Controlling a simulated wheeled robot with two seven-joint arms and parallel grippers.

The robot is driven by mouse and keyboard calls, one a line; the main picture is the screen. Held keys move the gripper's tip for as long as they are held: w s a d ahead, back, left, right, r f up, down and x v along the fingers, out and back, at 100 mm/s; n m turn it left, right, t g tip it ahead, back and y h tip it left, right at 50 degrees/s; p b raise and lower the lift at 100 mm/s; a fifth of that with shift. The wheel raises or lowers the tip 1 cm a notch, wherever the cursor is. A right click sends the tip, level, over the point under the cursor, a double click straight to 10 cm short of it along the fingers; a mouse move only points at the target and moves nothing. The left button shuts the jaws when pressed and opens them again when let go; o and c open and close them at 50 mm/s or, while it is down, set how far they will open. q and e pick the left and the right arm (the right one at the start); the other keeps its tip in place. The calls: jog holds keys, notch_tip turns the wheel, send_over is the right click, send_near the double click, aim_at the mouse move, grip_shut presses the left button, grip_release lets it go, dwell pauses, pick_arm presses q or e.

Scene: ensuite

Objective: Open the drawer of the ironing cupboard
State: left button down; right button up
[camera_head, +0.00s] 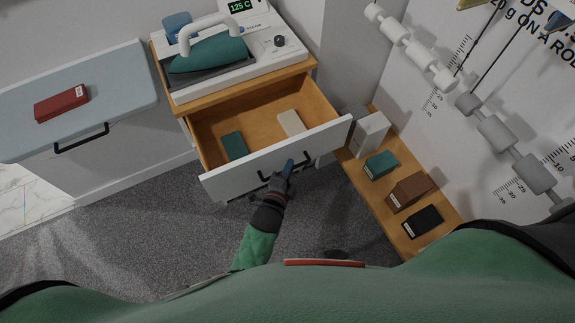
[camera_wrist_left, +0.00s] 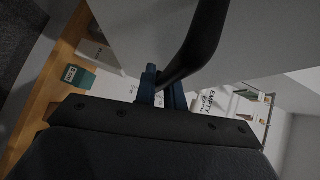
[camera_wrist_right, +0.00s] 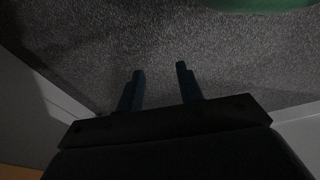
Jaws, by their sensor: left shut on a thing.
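The drawer (camera_head: 225,184) of the ironing cupboard (camera_head: 245,92) stands well open, with its wooden inside showing. A teal block (camera_head: 234,146) and a pale block (camera_head: 291,123) lie in it. My left gripper (camera_head: 287,170) is at the white drawer front, shut on the black bar handle (camera_head: 304,160). In the left wrist view the dark handle (camera_wrist_left: 196,45) passes between the blue fingers (camera_wrist_left: 160,88). My right gripper (camera_wrist_right: 160,85) shows only in its own wrist view, over grey carpet, with its fingers apart and nothing between them.
An iron station (camera_head: 235,55) stands on the cupboard. A pale blue-topped unit (camera_head: 120,85) with a red block (camera_head: 61,103) is at left. A low wooden shelf (camera_head: 362,181) with several boxes is at right. Grey carpet (camera_head: 140,240) is clear at lower left.

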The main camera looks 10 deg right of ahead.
pick_arm(q)
jog(key=c, duration=1.5)
grip_release()
